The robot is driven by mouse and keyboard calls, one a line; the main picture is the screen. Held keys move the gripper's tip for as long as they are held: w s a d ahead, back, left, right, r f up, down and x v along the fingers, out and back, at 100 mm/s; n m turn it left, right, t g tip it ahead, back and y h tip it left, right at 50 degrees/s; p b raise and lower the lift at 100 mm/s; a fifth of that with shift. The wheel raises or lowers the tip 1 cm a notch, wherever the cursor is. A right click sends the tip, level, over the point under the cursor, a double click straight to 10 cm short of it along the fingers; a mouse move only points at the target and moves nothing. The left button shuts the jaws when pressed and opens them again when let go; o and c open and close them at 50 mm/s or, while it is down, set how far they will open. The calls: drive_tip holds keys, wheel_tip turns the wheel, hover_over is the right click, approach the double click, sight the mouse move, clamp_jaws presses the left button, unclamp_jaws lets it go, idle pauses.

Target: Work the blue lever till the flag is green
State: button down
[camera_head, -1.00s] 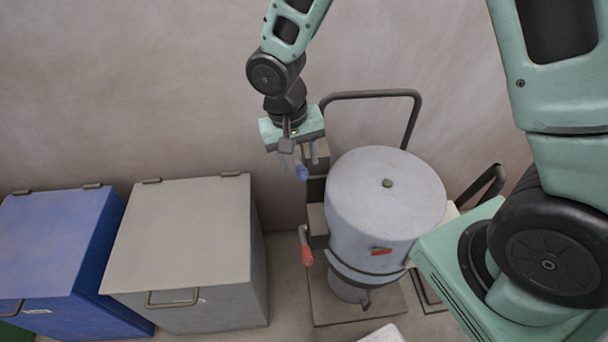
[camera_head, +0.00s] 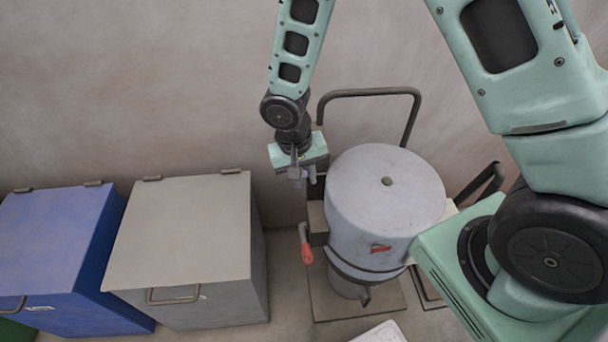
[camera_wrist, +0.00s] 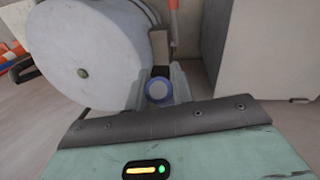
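The blue lever's round knob (camera_wrist: 158,90) shows in the wrist view between the two fingers of my gripper (camera_wrist: 161,86), which flank it closely on both sides. In the head view my gripper (camera_head: 304,175) is at the left side of the grey drum (camera_head: 385,190), pointing down, and largely hides the blue lever. The fingers look shut on the knob. The lever's shaft is hidden. A small flag (camera_head: 381,248) on the drum's front is red.
A lever with a red grip (camera_head: 307,253) hangs below, left of the drum; its red end shows in the wrist view (camera_wrist: 173,4). A grey bin (camera_head: 185,240) and a blue bin (camera_head: 60,240) stand left. A bent dark rail (camera_head: 370,93) rises behind the drum.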

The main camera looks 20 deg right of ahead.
drive_tip(key=shift+w+d+r+g+p, duration=0.1)
drive_tip(key=shift+w+r+g+p, duration=0.1)
drive_tip(key=shift+r+p, duration=0.4)
drive_tip(key=shift+w+d+r+g+p, duration=0.1)
drive_tip(key=shift+w+r+p, duration=0.15)
drive_tip(key=shift+p, duration=0.6)
drive_tip(key=shift+g+y, duration=0.4)
drive_tip(key=shift+g, duration=0.5)
drive_tip(key=w+r+p, duration=0.1)
drive_tip(key=p, duration=0.1)
drive_tip(key=w+d+r+p, duration=0.1)
drive_tip(key=r+p, duration=0.1)
drive_tip(key=p, duration=0.1)
drive_tip(key=shift+w+r, duration=0.15)
drive_tip(key=shift+w, duration=0.25)
drive_tip(key=w+d+r+g+y+p, duration=0.1)
drive_tip(key=w+d+r+g, duration=0.1)
drive_tip(key=w, duration=0.5)
drive_tip(key=shift+r+n+g, duration=0.3)
drive_tip(key=shift+r+g, duration=0.6)
drive_tip(key=shift+g, duration=0.1)
drive_tip(key=c, duration=1.2)
unclamp_jaws()
drive_tip(key=shift+r, duration=0.1)
